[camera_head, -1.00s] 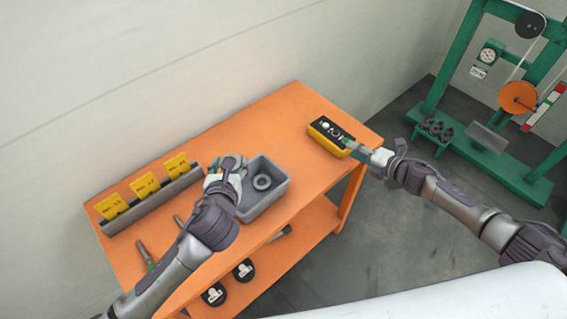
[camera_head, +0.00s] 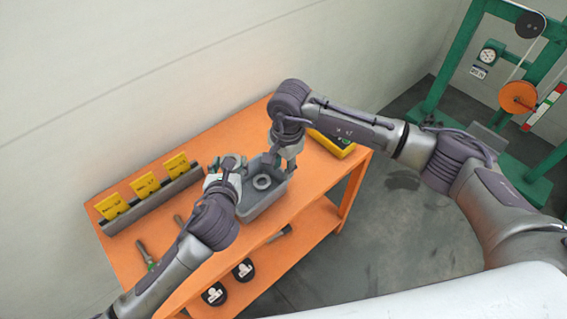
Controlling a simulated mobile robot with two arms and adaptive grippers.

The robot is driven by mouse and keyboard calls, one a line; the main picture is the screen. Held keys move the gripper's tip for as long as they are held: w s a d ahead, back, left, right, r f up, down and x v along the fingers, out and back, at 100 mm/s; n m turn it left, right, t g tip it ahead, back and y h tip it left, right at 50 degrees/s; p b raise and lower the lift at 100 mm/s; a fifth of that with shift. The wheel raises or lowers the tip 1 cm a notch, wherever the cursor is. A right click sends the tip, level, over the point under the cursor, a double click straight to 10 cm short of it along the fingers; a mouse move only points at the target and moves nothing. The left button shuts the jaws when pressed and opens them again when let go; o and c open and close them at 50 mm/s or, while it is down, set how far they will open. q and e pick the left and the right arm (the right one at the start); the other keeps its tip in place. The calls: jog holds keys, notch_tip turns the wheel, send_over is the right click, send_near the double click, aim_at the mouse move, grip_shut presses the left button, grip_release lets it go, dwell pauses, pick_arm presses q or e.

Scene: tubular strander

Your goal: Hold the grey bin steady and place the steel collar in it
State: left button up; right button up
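The grey bin (camera_head: 262,208) stands on the orange bench. A grey ring, which looks like the steel collar (camera_head: 262,182), lies flat on its floor. My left gripper (camera_head: 234,165) is at the bin's left wall and hides part of the rim. I cannot tell whether its fingers close on the wall. My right gripper (camera_head: 282,163) points down over the bin's far right corner, to the right of the collar. Its fingers look apart, with nothing seen between them, and they hide that part of the rim.
The orange bench (camera_head: 185,232) has a rack with yellow cards (camera_head: 146,185) at the left and a yellow-edged case (camera_head: 340,150) at the right, partly behind my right arm. Tools lie at the bench's front left. A green machine frame (camera_head: 455,70) stands at the right.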

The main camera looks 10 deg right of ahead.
send_near(282, 195)
jog(key=f, duration=0.6)
jog(key=shift+w+a+f, duration=0.1)
jog(key=shift+a+f, duration=0.1)
jog(key=shift+a, duration=0.15)
grip_shut()
